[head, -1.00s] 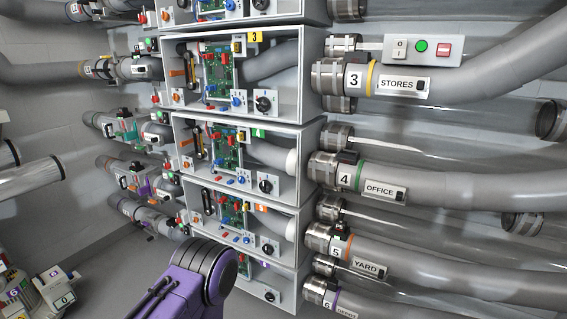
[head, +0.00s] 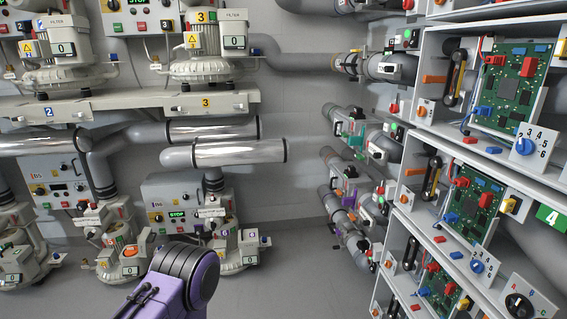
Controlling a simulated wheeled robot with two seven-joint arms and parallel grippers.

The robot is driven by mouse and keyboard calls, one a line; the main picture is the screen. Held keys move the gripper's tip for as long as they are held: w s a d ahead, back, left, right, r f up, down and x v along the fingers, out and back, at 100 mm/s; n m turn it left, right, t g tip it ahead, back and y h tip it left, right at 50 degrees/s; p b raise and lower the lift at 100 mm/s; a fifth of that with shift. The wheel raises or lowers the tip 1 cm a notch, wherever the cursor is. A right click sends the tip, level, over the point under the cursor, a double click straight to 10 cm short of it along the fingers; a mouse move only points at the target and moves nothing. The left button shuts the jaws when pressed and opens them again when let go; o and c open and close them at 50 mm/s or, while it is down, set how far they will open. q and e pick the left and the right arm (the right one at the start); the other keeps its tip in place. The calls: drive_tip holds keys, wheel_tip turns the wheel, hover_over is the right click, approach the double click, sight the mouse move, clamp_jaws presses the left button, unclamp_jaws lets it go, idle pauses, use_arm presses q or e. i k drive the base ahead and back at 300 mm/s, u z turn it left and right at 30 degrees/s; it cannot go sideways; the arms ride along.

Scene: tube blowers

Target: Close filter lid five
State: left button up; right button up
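I cannot single out filter lid five with certainty in the head view. A small blower with an orange round part (head: 130,250) stands low at the left, in front of a panel labelled B5 (head: 60,186). Its details are too small to tell whether a lid is open or shut. Filter boxes marked FILTER (head: 207,17) sit on the upper blowers. Neither of my grippers is in view. A purple and dark grey link of my own arm shows at the bottom, left of the middle, and covers part of the floor.
Upper blowers 2 (head: 60,73) and 3 (head: 205,66) stand on a shelf (head: 130,108). Grey pipes (head: 240,152) run below it. Open cabinets with green circuit boards (head: 476,207) fill the right side. Pipes with coloured fittings (head: 352,132) line the wall. Grey floor (head: 290,285) is clear in the middle.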

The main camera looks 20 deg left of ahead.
sight(145, 240)
drive_tip(key=u, duration=0.95)
drive_tip(key=i, duration=1.25)
drive_tip(key=u, duration=0.8)
drive_tip(key=i, duration=1.1)
drive_tip(key=u, duration=0.2)
drive_tip(key=k, duration=0.45)
drive_tip(key=z, duration=1.05)
drive_tip(key=i, duration=0.7)
drive_tip(key=u, duration=1.7)
